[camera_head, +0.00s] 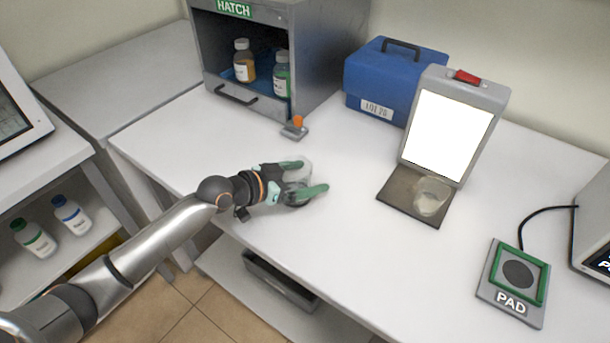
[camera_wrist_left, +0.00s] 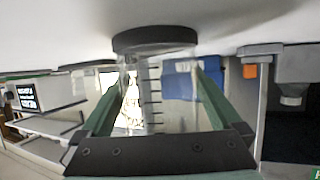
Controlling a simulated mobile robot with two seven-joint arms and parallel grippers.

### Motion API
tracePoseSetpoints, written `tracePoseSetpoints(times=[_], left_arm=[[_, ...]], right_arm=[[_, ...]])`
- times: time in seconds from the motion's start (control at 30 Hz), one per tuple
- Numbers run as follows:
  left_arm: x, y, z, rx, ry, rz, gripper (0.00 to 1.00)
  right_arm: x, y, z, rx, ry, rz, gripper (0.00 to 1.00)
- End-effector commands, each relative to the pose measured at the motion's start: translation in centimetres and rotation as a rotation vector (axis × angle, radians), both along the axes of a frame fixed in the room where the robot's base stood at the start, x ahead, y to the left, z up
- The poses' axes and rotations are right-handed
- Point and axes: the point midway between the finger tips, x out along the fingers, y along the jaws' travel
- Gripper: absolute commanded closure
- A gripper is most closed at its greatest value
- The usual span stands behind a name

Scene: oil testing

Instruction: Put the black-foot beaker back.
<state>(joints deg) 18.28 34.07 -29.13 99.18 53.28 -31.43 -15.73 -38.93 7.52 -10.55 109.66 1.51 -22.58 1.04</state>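The black-foot beaker (camera_head: 299,176) is a clear glass with a dark base, near the table's front edge in the head view. In the left wrist view, which is upside down, its black foot (camera_wrist_left: 155,40) is at the table surface and graduation marks show on the glass. My left gripper (camera_head: 303,180) has its green fingers on both sides of the glass, appearing to touch it. I cannot tell whether the foot rests on the table or is just above it. My right gripper is not in view.
Another clear beaker (camera_head: 431,196) stands on a dark plate (camera_head: 394,192) before a lit panel (camera_head: 449,135). A green-framed pad (camera_head: 514,284) lies right. The hatch cabinet (camera_head: 329,60) holds bottles; a blue case (camera_head: 389,80) stands behind. The table between has free room.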

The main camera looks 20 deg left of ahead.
Motion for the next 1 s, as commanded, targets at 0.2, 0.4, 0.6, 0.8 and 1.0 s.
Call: tracePoseSetpoints(times=[0.2, 0.4, 0.6, 0.8, 1.0], left_arm=[[0.0, 0.0, 0.1, 0.0, 0.0, 0.0, 0.0], [-0.8, 0.7, 0.5, 0.003, 0.0, 0.0, 0.0], [-3.5, 2.9, 1.9, 0.006, 0.0, 0.0, 0.0], [-6.4, 5.0, 3.3, 0.006, 0.002, -0.002, 0.0], [-8.1, 6.4, 4.3, 0.002, 0.001, 0.001, 0.0]], right_arm=[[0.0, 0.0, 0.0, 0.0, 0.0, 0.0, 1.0], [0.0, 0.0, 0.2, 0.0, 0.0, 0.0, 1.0], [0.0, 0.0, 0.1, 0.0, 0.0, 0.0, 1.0], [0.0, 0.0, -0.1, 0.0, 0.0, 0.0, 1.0], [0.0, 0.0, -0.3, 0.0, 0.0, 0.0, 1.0]])
